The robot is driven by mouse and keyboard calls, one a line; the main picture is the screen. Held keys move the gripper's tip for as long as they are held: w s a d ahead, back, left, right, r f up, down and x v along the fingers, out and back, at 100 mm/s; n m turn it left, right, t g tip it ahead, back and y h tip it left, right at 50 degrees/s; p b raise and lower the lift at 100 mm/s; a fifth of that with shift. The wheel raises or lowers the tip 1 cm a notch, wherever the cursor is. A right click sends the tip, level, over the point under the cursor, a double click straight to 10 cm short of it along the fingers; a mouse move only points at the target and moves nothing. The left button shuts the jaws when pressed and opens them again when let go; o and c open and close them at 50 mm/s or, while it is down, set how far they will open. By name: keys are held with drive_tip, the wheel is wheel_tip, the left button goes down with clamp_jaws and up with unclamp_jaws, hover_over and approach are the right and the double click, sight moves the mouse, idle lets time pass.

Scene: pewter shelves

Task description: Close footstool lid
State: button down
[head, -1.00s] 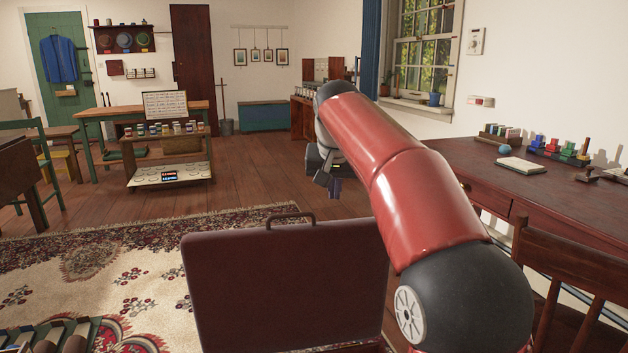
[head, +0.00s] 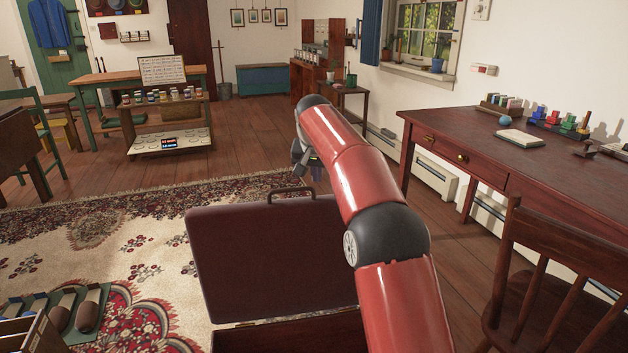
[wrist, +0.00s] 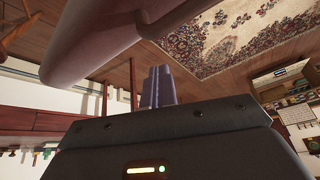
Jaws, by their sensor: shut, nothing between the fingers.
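The footstool's lid (head: 265,262) is a dark brown padded panel standing raised in the head view, with a handle (head: 290,190) on its top edge. The open footstool box (head: 290,335) lies below it, partly hidden by my arm. My gripper (head: 316,170) is at the lid's far upper right, just beyond the handle in the picture; its fingers are partly hidden by my arm. In the wrist view the fingers (wrist: 158,86) are together and empty.
A desk (head: 500,150) and a wooden chair (head: 560,265) stand close on the right. A tray of rolled items (head: 75,315) is at the lower left. A patterned rug (head: 120,235) covers the floor left of the footstool. The wooden floor beyond is open.

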drive_tip(key=shift+s+a+r, duration=0.1)
drive_tip(key=shift+s+a, duration=0.1)
drive_tip(key=shift+s, duration=0.8)
drive_tip(key=shift+s+a, duration=0.2)
drive_tip(key=shift+s, duration=0.75)
drive_tip(key=shift+b, duration=0.3)
